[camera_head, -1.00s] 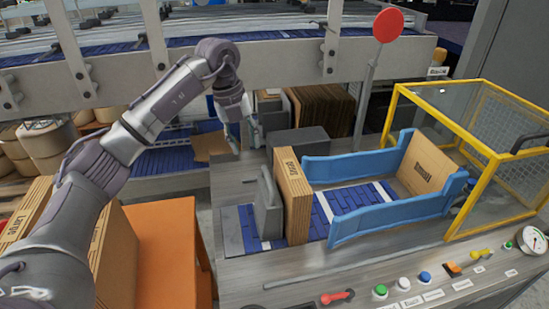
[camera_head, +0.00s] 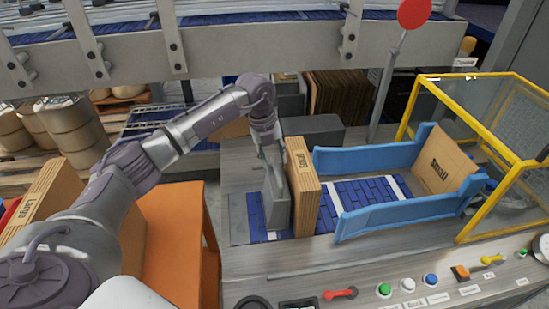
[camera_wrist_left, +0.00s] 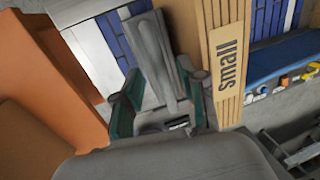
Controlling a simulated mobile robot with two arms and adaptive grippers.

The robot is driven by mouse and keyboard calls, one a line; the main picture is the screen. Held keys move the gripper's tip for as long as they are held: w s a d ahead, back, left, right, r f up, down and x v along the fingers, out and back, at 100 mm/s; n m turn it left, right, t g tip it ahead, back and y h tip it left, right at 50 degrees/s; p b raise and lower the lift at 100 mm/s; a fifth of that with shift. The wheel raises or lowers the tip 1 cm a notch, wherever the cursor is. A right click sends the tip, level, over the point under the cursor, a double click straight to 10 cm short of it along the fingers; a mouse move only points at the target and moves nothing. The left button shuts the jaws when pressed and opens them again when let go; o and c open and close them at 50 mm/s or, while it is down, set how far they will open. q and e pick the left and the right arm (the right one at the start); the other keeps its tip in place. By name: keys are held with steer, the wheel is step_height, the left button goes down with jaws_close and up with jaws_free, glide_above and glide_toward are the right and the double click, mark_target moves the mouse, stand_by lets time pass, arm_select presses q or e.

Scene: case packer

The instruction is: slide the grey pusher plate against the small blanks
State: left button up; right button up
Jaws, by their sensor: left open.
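The grey pusher plate (camera_head: 276,208) stands upright on the blue roller bed, just left of the small blanks (camera_head: 303,192), an upright cardboard stack. Any narrow gap between them is hard to judge. My left gripper (camera_head: 268,146) is at the top of the plate, pointing down. In the left wrist view its open, green-padded fingers (camera_wrist_left: 158,106) lie on both sides of the grey plate (camera_wrist_left: 166,66). Whether they touch it is unclear. The blanks, printed "Small" (camera_wrist_left: 214,35), stand just right of the fingers.
A dark grey block (camera_head: 313,130) stands behind the plate. Buttons line the front edge.

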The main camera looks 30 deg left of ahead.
arm_select(q)
steer(key=shift+w+d+f, duration=0.1)
steer(key=shift+f, duration=0.7)
jaws_close()
steer(key=shift+d, duration=0.1)
